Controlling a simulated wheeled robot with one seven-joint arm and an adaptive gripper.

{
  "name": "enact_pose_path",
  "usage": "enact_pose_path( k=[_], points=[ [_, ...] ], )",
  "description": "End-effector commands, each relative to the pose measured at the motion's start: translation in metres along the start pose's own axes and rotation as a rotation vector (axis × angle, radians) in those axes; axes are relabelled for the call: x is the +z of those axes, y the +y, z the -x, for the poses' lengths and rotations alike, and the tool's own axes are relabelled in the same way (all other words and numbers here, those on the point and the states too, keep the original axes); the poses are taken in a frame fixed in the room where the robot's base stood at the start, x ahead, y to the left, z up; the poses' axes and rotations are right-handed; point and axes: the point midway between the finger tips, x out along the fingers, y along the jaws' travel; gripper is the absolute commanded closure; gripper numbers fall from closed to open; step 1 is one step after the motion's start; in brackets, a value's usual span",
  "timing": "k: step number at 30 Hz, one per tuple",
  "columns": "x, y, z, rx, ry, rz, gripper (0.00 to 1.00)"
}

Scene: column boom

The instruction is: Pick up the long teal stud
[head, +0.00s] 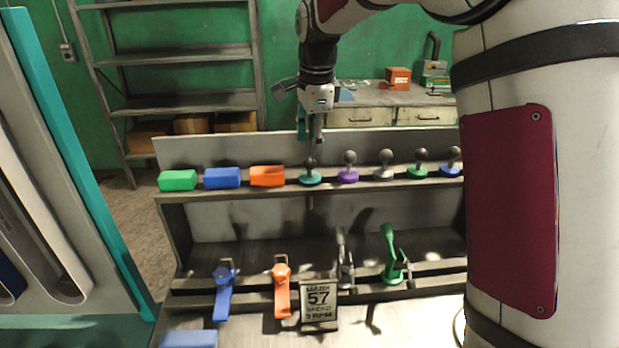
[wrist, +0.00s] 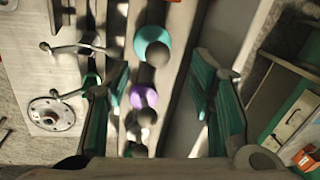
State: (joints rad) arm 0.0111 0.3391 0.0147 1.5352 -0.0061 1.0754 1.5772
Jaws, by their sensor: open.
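The teal stud (head: 310,180) stands upright on the upper shelf of the rack, a round teal base with a dark grey ball on top. In the wrist view its teal base (wrist: 142,40) shows near the top centre, with the ball over its right part. My gripper (head: 310,136) points down just above the stud, open and empty. In the wrist view my gripper (wrist: 162,78) has its two teal-green fingers spread wide, and the stud appears above the space between them. I cannot tell the exact gap to the ball.
A purple stud (head: 348,175) stands close to the right, then grey, green and blue studs. Orange (head: 267,176), blue (head: 222,178) and green blocks sit to the left. A back panel (head: 220,152) rises behind the row. Clamps and a sign (head: 319,301) are lower down.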

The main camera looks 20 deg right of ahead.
Motion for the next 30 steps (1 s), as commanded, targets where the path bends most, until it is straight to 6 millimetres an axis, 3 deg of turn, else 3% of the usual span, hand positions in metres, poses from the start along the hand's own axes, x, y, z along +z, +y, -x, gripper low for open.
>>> enact_pose_path(
  k=[8, 18, 26, 27, 30],
  points=[
    [0.000, 0.001, -0.021, 0.002, 0.000, 0.001, 0.51],
    [-0.002, 0.003, -0.064, 0.001, 0.000, 0.002, 0.51],
    [-0.002, 0.002, -0.067, -0.001, 0.000, 0.002, 0.51],
    [-0.002, 0.002, -0.067, -0.001, 0.000, 0.002, 0.53],
    [-0.002, 0.002, -0.067, -0.001, 0.000, 0.002, 0.76]
  ],
)
